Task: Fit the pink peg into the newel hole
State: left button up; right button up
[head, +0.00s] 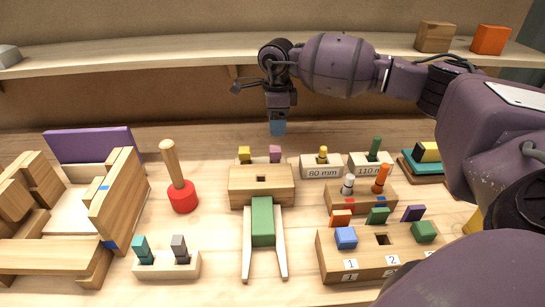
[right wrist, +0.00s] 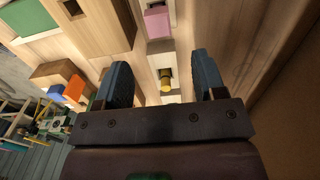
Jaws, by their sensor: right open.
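The pink peg (head: 275,153) stands upright in a low holder beside a yellow peg, behind a wooden block (head: 240,190) with a dark square hole (head: 261,178) in its top. This looks like the newel hole, and it shows empty. My right gripper (head: 277,127) points down with blue fingertips above and behind the pegs, apart from them. In the right wrist view my right gripper (right wrist: 162,68) is open and empty. The pink peg (right wrist: 157,22) lies beyond the fingers, near the top edge. My left gripper is not in view.
A yellow cylinder (head: 323,154) stands in the 80 mm block and a green one (head: 374,148) in the 110 mm block. A green piece (head: 262,220) lies in front of the holed block. A shelf (head: 160,54) runs behind.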

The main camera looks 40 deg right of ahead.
aim_at(275, 148)
jog(key=shift+f, duration=0.35)
notch_tip(275, 148, down, 5)
jog(key=shift+r, duration=0.15)
jog(key=shift+a+f, duration=0.15)
jog(key=shift+f, duration=2.35)
jog(key=c, duration=1)
notch_tip(275, 148, up, 10)
jog(key=shift+a+r, duration=0.1)
jog(key=shift+a, duration=0.05)
pick_arm(q)
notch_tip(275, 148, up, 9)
jog(key=p, duration=0.8)
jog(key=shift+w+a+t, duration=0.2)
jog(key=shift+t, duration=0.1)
pick_arm(e)
jog(key=s+a+r, duration=0.4)
jog(key=s+a, duration=0.2)
jog(key=a, duration=0.2)
jog(key=shift+s+a+r, duration=0.15)
jog(key=shift+s+a, duration=0.2)
jog(key=shift+a, duration=0.05)
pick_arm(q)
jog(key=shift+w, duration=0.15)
